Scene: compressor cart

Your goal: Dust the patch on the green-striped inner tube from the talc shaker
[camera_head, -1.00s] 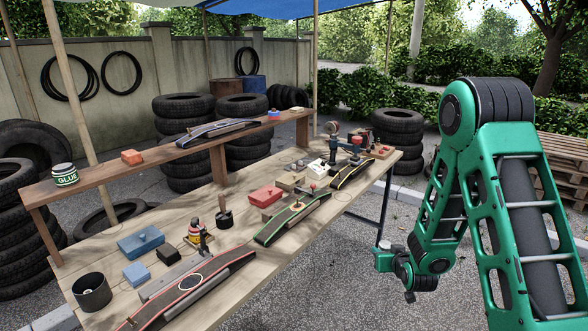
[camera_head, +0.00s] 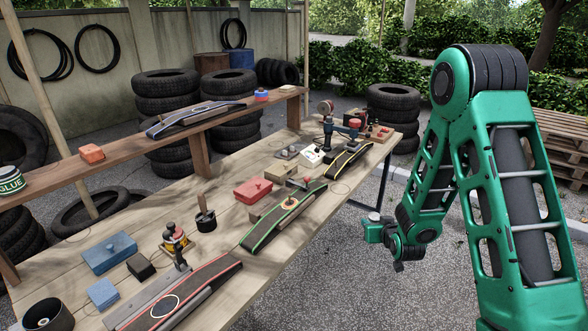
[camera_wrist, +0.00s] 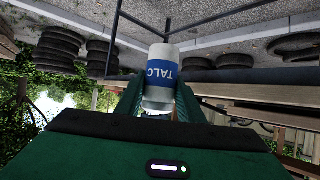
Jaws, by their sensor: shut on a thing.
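My gripper (camera_head: 374,233) is shut on the talc shaker, a white and blue can whose TALC label (camera_wrist: 162,73) reads upside down in the wrist view. In the head view only a small pale part of the shaker (camera_head: 374,216) shows above the jaws. The gripper is out past the right front edge of the bench, away from the tubes. The green-striped inner tube (camera_head: 262,233) lies across the middle of the bench, with a round orange patch (camera_head: 290,203) on its upper face. I cannot tell whether any powder is on it.
A red-striped tube (camera_head: 205,278) lies at the near left and a yellow-striped one (camera_head: 348,160) farther back. A red box (camera_head: 253,190) and a blue box (camera_head: 109,252) stand on the bench. A raised shelf (camera_head: 130,158) holds a blue-striped tube (camera_head: 192,118). Open gravel lies right of the bench.

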